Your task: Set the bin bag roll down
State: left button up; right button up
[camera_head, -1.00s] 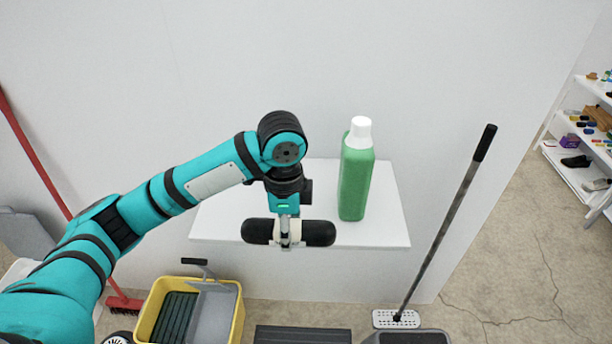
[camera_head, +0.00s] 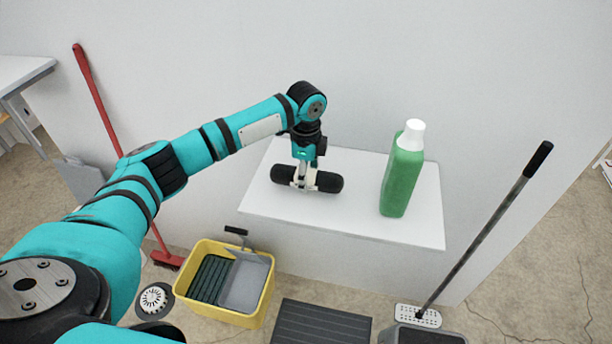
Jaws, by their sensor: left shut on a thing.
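The black bin bag roll (camera_head: 328,182) lies level across my left gripper (camera_head: 303,181), which is shut around its middle. The roll is over the left part of the white shelf top (camera_head: 345,227). I cannot tell for sure whether it touches the surface. The gripper points down at the roll from above, and its fingers hide the roll's middle. My right gripper is not in view.
A green bottle with a white cap (camera_head: 402,170) stands on the shelf to the right of the roll. A yellow bucket (camera_head: 268,297) is on the floor below, with a red broom (camera_head: 100,105) at left and a long-handled mop (camera_head: 480,240) at right. The shelf front is clear.

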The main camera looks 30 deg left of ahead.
pick_arm(q)
jog(key=shift+f, duration=0.75)
jog(key=shift+f, duration=0.1)
jog(key=o, duration=1.4)
notch_tip(320, 180, up, 11)
jog(key=b, duration=0.2)
jog(key=shift+b, duration=0.4)
jog(key=shift+r, duration=0.6)
